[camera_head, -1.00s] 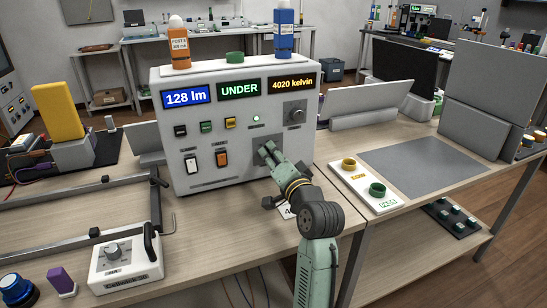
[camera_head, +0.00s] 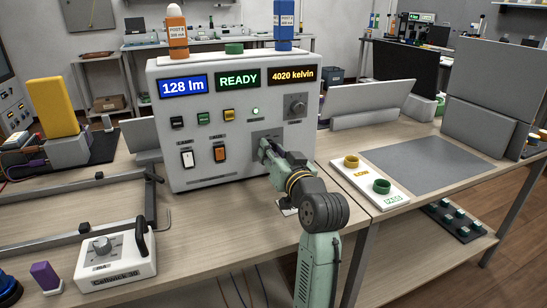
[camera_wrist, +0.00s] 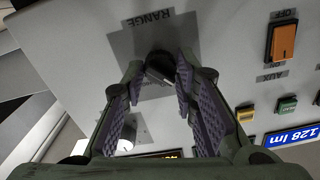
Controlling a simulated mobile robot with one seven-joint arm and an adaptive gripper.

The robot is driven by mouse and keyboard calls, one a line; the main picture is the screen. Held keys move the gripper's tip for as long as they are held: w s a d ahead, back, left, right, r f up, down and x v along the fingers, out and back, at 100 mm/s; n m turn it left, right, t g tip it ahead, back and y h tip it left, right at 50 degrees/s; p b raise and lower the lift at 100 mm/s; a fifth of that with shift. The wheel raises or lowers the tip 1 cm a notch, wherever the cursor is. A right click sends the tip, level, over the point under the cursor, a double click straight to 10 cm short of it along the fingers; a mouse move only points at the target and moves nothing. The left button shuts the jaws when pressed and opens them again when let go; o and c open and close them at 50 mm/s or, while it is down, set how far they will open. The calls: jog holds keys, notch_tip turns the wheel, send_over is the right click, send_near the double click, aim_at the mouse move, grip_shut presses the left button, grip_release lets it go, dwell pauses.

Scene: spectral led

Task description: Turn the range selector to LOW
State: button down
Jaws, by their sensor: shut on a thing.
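The range selector (camera_wrist: 160,68) is a small dark knob with a light pointer line, under the RANGE label (camera_wrist: 152,20) in the wrist view. My gripper (camera_wrist: 160,75) has its purple pads on both sides of the knob and is shut on it. In the head view my gripper (camera_head: 266,148) meets the lower right of the front of the grey instrument (camera_head: 235,172) and hides the knob. The scale marks near the knob are too faint to read, so I cannot tell its setting.
The displays read 128 lm, READY (camera_head: 238,80) and 4020 kelvin. A second knob (camera_head: 296,106) sits above right of my gripper. White and orange rocker switches (camera_head: 187,157) are to its left. A white tray with rings (camera_head: 380,198) is right.

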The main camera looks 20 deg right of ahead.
jog(key=shift+n+b, duration=0.3)
jog(key=shift+n, duration=0.6)
jog(key=c, duration=1.3)
grip_release()
jog(key=shift+s, duration=0.15)
jog(key=s, duration=1.1)
jog(key=shift+s+d, duration=0.2)
jog(key=shift+s, duration=0.2)
